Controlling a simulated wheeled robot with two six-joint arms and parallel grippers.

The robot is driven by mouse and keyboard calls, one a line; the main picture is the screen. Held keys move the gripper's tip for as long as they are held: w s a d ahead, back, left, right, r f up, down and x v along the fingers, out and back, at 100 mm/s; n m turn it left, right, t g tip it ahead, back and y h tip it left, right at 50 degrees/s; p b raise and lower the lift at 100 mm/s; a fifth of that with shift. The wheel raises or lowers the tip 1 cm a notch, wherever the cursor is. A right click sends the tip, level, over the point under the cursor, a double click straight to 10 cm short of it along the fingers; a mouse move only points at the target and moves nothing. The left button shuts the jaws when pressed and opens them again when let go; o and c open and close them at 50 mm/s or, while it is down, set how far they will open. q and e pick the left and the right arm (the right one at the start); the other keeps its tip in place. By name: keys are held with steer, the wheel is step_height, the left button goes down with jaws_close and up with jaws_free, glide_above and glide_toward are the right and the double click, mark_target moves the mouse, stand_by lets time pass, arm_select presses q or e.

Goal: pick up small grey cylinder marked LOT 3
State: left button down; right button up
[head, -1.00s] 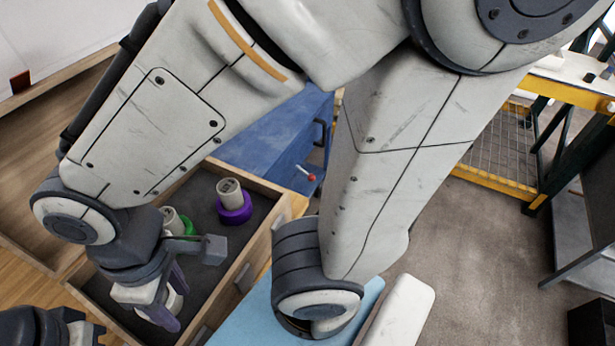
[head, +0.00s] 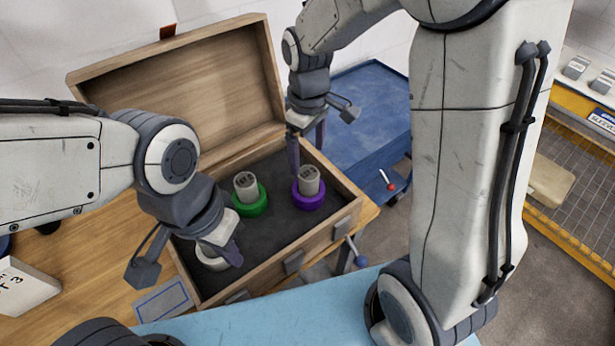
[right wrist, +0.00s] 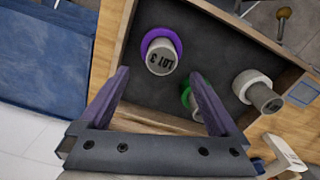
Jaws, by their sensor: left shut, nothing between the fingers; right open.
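The small grey cylinder marked LOT 3 (right wrist: 161,58) stands in a purple ring (right wrist: 148,40) inside the open wooden box. In the head view the grey cylinder (head: 309,178) and its purple ring (head: 309,201) are at the box's right side. My right gripper (head: 306,152) is open, with its fingers just behind and above this cylinder. In the right wrist view, the cylinder shows ahead, between the two fingers (right wrist: 158,78), and is not gripped. My left gripper (head: 234,254) is shut and empty at the box's front left, over a pale ring (head: 208,263).
Another grey cylinder (head: 245,186) stands in a green ring (head: 254,207) beside the purple one. A third cylinder (right wrist: 264,97) stands in the pale ring. The box's lid (head: 185,85) is raised behind. A blue cabinet (head: 360,115) stands to the right. A white block (head: 25,288) lies left.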

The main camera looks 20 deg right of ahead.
mark_target(308, 173)
step_height(308, 173, down, 4)
steer(key=shift+r, duration=0.25)
steer(key=shift+s+f+p, duration=0.15)
steer(key=shift+f+p, duration=0.35)
steer(key=shift+f, duration=0.05)
step_height(308, 173, down, 4)
steer(key=shift+r+p, duration=0.2)
steer(key=shift+p, duration=0.35)
steer(key=shift+f, duration=0.45)
steer(key=shift+r, duration=0.1)
jaws_close()
